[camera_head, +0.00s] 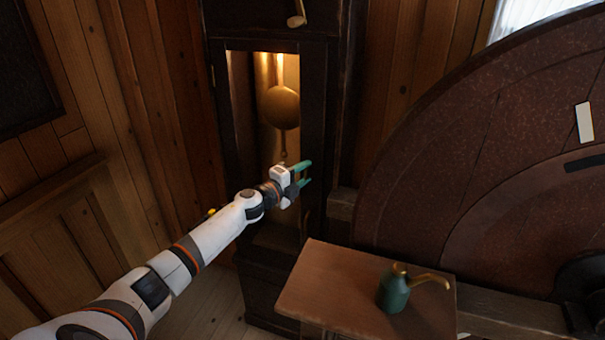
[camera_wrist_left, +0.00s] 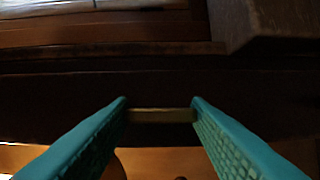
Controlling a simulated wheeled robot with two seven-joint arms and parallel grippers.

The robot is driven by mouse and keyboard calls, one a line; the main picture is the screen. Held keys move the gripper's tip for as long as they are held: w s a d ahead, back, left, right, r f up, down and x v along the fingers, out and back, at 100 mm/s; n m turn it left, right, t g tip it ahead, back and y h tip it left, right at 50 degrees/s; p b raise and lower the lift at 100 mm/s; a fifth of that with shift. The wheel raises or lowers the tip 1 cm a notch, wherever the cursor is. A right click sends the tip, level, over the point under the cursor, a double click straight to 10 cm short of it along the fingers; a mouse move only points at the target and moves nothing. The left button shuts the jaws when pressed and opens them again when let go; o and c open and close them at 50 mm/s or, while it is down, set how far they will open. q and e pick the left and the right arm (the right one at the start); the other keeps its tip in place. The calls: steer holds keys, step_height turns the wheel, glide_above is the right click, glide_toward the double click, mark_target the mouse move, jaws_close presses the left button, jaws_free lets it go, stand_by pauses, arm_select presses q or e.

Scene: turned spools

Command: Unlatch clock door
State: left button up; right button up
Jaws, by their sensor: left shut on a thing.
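The tall dark clock case stands in the middle of the head view. Its door (camera_head: 312,115) has a dark frame around a lit opening, with the brass pendulum (camera_head: 280,107) inside. The door looks closed. My left gripper (camera_head: 308,173) is at the right side of the door frame, at the lower part of the opening. In the left wrist view, a small brass latch bar (camera_wrist_left: 162,115) lies level between the two teal fingertips, and the gripper is shut on it. The latch is hidden by the gripper in the head view. My right gripper is not in view.
A wooden table (camera_head: 340,290) stands in front and to the right, with a green oil can (camera_head: 393,292) with a brass spout on it. A huge reddish-brown wheel (camera_head: 440,150) fills the right. Wood panelling (camera_head: 110,110) covers the left wall.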

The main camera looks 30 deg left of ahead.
arm_select(q)
steer(key=o, duration=1)
steer(key=s, duration=0.4)
steer(key=s+a+b, duration=0.1)
steer(key=s, duration=0.3)
steer(key=s+a+b, duration=0.1)
steer(key=s, duration=0.2)
steer(key=shift+s, duration=0.4)
